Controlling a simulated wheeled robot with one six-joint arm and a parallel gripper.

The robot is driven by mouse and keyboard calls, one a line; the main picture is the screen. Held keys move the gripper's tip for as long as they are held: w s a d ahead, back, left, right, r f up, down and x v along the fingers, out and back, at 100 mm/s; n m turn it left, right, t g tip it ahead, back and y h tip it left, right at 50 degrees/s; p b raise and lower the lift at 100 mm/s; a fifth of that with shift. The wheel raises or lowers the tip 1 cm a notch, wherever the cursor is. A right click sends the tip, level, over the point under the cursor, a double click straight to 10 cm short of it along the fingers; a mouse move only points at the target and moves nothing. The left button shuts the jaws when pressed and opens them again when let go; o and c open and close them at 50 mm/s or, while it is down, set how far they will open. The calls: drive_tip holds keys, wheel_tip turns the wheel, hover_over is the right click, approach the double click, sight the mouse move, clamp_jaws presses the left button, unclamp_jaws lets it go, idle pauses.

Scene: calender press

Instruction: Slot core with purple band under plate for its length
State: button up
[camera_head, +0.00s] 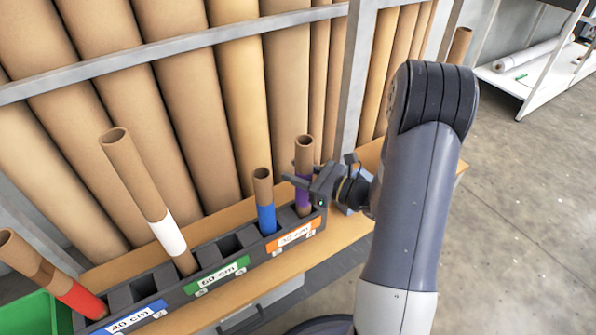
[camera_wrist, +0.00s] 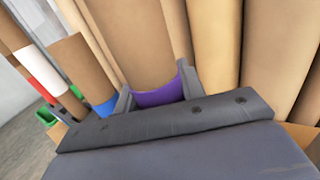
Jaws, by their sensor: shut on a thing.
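The brown core with the purple band (camera_head: 304,152) stands nearly upright at the right end of the dark slotted rack (camera_head: 222,243). Its lower end is at a slot behind the orange plate (camera_head: 294,236); how deep it sits is hidden. The orange plate's number is hard to read. My gripper (camera_head: 300,182) is shut on this core at its purple band. In the wrist view the purple band (camera_wrist: 158,96) lies between the two jaws. The green plate (camera_head: 217,276) reads 60 cm and the blue plate (camera_head: 136,317) reads 40 cm.
A blue-banded core (camera_head: 264,195) stands just left of the held core. A white-banded core (camera_head: 140,180) leans further left, and a red-banded core (camera_head: 75,294) leans at far left by a green bin (camera_head: 30,315). Tall brown rolls behind a metal rail (camera_head: 170,47) back the rack.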

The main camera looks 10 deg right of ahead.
drive_tip(key=shift+f+b, duration=1.55)
drive_tip(key=shift+f, duration=0.4)
drive_tip(key=o, duration=1.2)
drive_tip(key=shift+c, duration=0.2)
drive_tip(key=shift+s+d, duration=0.1)
drive_tip(key=shift+d, duration=0.05)
drive_tip(key=p+v, duration=0.1)
drive_tip(key=v, duration=0.9)
drive_tip(key=shift+s+d+p, duration=0.2)
drive_tip(key=shift+p, duration=0.15)
drive_tip(key=shift+w+a, duration=0.1)
drive_tip(key=b+x, duration=0.1)
drive_tip(key=x, duration=0.9)
drive_tip(key=shift+w+a+r, duration=0.2)
drive_tip(key=shift+a+r, duration=0.05)
drive_tip(key=shift+r, duration=0.1)
drive_tip(key=shift+f, duration=0.15)
